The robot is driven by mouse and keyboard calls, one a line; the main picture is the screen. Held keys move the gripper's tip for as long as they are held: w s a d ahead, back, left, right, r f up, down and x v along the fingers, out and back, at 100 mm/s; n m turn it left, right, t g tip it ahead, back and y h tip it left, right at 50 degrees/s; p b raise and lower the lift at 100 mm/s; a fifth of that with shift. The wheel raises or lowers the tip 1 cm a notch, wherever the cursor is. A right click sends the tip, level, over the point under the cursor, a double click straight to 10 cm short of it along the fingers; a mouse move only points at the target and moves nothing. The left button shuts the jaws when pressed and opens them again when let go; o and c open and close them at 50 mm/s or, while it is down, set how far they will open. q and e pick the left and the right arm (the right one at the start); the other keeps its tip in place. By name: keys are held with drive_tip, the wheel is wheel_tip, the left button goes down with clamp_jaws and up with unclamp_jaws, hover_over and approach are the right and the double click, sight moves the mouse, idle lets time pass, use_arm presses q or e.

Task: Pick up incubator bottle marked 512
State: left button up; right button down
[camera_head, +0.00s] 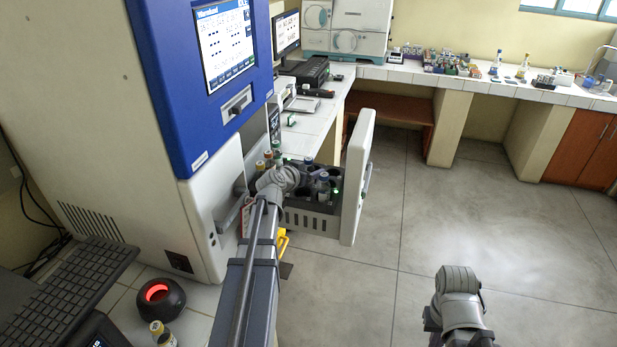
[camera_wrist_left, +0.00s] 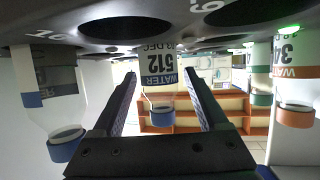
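The bottle marked 512 (camera_wrist_left: 160,66) shows in the left wrist view, which appears upside down. It has a white label reading 512 and WATER, a clear neck and a blue cap. It sits in a rack hole. My left gripper (camera_wrist_left: 159,76) is open, with one finger on each side of the bottle and a visible gap to it. In the head view my left gripper (camera_head: 290,177) is over the open drawer (camera_head: 311,221), largely hiding its own fingers. I cannot tell for sure which bottle is 512 there. My right gripper is not seen; only part of my right arm shows.
Other bottles flank it: a blue-capped one (camera_wrist_left: 62,135) and an orange-capped one (camera_wrist_left: 296,115). An empty rack hole (camera_wrist_left: 126,31) is nearby. The drawer's white front panel (camera_head: 357,178) stands to the right. The incubator (camera_head: 170,100) is at left. Open floor (camera_head: 500,220) lies right.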

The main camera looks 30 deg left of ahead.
use_arm(q)
clamp_jaws()
idle(0.4)
